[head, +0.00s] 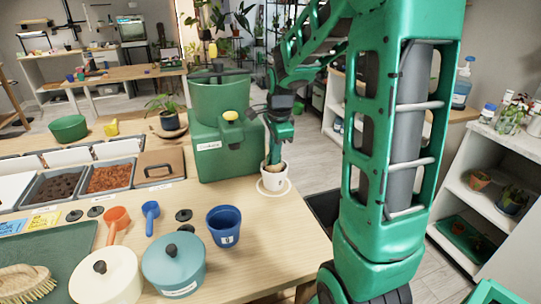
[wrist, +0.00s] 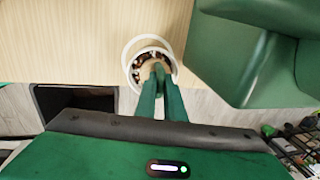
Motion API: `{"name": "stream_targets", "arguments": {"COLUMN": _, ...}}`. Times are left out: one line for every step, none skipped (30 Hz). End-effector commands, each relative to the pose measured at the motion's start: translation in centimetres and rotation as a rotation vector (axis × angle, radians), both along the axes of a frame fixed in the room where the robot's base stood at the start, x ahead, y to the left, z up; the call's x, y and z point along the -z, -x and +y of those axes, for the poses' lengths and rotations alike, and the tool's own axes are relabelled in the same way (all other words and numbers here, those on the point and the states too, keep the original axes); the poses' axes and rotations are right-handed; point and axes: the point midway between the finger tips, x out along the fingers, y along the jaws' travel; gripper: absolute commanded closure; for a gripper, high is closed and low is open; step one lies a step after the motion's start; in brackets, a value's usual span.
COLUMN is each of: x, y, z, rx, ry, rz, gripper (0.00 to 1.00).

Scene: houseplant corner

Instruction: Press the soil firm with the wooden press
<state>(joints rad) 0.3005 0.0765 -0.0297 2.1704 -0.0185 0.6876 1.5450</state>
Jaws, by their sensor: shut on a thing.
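A white pot (head: 274,179) stands on a pale round saucer or ring (head: 287,186) near the table's far right edge. In the wrist view the pot (wrist: 169,66) is seen from above, with dark brown soil (wrist: 138,66) showing around the inside. My gripper (head: 274,160) points down at the pot's mouth; it also shows in the wrist view (wrist: 159,72). Its fingers are shut on a small tan piece, which looks like the wooden press (wrist: 151,67), inside the rim. Fingers and pot hide most of the press, and I cannot tell whether it touches the soil.
A green machine (head: 220,140) with a yellow knob stands close left of the pot. A blue pot (head: 223,226), a teal lidded pot (head: 174,263), scoops and bins of soil (head: 55,186) lie further left. Bare tabletop (head: 265,235) is in front of the white pot.

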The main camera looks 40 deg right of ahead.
Motion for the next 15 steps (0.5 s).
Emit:
{"name": "stream_targets", "arguments": {"x": 0.06, "y": 0.0, "z": 0.01, "rx": 0.0, "ry": 0.0, "rz": 0.0, "gripper": 1.0}}
{"name": "stream_targets", "arguments": {"x": 0.09, "y": 0.0, "z": 0.01, "rx": 0.0, "ry": 0.0, "rz": 0.0, "gripper": 1.0}}
{"name": "stream_targets", "arguments": {"x": 0.13, "y": 0.0, "z": 0.01, "rx": 0.0, "ry": 0.0, "rz": 0.0, "gripper": 1.0}}
{"name": "stream_targets", "arguments": {"x": 0.16, "y": 0.0, "z": 0.01, "rx": 0.0, "ry": 0.0, "rz": 0.0, "gripper": 1.0}}
{"name": "stream_targets", "arguments": {"x": 0.19, "y": 0.0, "z": 0.02, "rx": 0.0, "ry": 0.0, "rz": 0.0, "gripper": 1.0}}
{"name": "stream_targets", "arguments": {"x": 0.24, "y": 0.0, "z": 0.02, "rx": 0.0, "ry": 0.0, "rz": 0.0, "gripper": 1.0}}
{"name": "stream_targets", "arguments": {"x": 0.27, "y": 0.0, "z": 0.02, "rx": 0.0, "ry": 0.0, "rz": 0.0, "gripper": 1.0}}
{"name": "stream_targets", "arguments": {"x": 0.3, "y": 0.01, "z": 0.02, "rx": 0.0, "ry": 0.0, "rz": 0.0, "gripper": 1.0}}
{"name": "stream_targets", "arguments": {"x": 0.34, "y": 0.01, "z": 0.02, "rx": 0.0, "ry": 0.0, "rz": 0.001, "gripper": 1.0}}
{"name": "stream_targets", "arguments": {"x": 0.38, "y": 0.0, "z": 0.02, "rx": 0.0, "ry": 0.0, "rz": 0.001, "gripper": 1.0}}
{"name": "stream_targets", "arguments": {"x": 0.41, "y": 0.0, "z": 0.03, "rx": 0.0, "ry": 0.0, "rz": 0.001, "gripper": 1.0}}
{"name": "stream_targets", "arguments": {"x": 0.45, "y": 0.0, "z": 0.03, "rx": 0.0, "ry": 0.0, "rz": 0.001, "gripper": 1.0}}
{"name": "stream_targets", "arguments": {"x": 0.48, "y": 0.01, "z": 0.03, "rx": 0.0, "ry": 0.0, "rz": 0.001, "gripper": 1.0}}
{"name": "stream_targets", "arguments": {"x": 0.51, "y": 0.01, "z": 0.03, "rx": -0.001, "ry": 0.0, "rz": 0.001, "gripper": 1.0}}
{"name": "stream_targets", "arguments": {"x": 0.55, "y": 0.01, "z": 0.04, "rx": -0.001, "ry": 0.0, "rz": 0.001, "gripper": 1.0}}
